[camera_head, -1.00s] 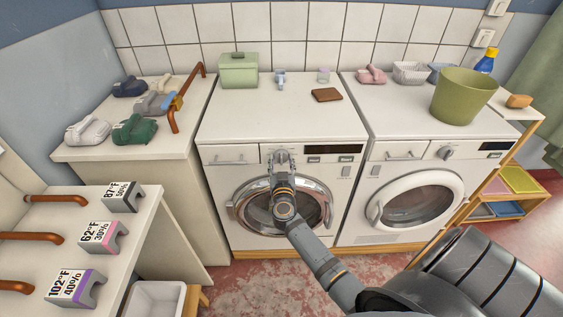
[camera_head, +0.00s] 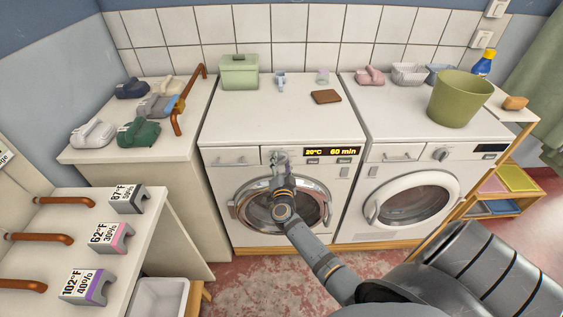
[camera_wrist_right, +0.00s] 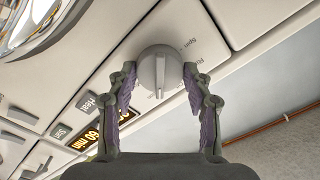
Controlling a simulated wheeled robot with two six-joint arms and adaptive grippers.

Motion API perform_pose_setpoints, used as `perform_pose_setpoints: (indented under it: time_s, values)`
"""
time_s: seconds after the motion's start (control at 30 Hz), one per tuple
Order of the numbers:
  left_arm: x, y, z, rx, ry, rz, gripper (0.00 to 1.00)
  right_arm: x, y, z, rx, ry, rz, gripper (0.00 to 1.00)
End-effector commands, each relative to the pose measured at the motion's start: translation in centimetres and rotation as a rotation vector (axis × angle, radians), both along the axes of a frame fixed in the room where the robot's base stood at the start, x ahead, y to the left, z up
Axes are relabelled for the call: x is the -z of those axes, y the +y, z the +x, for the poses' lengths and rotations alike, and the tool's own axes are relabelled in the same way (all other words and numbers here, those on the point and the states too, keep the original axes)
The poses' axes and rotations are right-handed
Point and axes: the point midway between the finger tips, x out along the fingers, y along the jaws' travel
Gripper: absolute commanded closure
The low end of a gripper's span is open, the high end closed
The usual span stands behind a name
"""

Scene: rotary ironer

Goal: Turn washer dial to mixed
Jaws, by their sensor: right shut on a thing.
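The washer (camera_head: 262,120) is the white machine with the chrome-ringed round door, in the middle of the head view. Its display (camera_head: 331,153) is lit and reads 20°C and 60 min. My right gripper (camera_head: 279,160) is at the front panel, left of the display, and hides the dial in the head view. In the right wrist view the round grey dial (camera_wrist_right: 160,66) sits between the two fingers, which are shut on its sides. Its raised grip bar runs roughly up and down in that picture. My left gripper is not in view.
A second white machine (camera_head: 412,199) with a dark-display dial stands right of the washer, with a green bucket (camera_head: 460,98) on top. A green box (camera_head: 239,72) and a brown block (camera_head: 326,97) sit on the washer. Shelves with labelled blocks stand at left.

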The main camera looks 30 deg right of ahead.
Motion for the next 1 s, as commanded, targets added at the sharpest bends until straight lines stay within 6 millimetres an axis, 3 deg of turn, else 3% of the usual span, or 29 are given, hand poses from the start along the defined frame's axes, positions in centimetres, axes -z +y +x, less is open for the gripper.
perform_pose_setpoints:
  time_s: [0.6,1.0]
  values:
    - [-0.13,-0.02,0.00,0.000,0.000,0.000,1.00,0.07,-0.01,-0.02,0.001,-0.291,0.476,0.81]
    - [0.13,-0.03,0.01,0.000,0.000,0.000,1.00,0.08,-0.02,-0.02,0.001,-0.399,0.652,0.81]
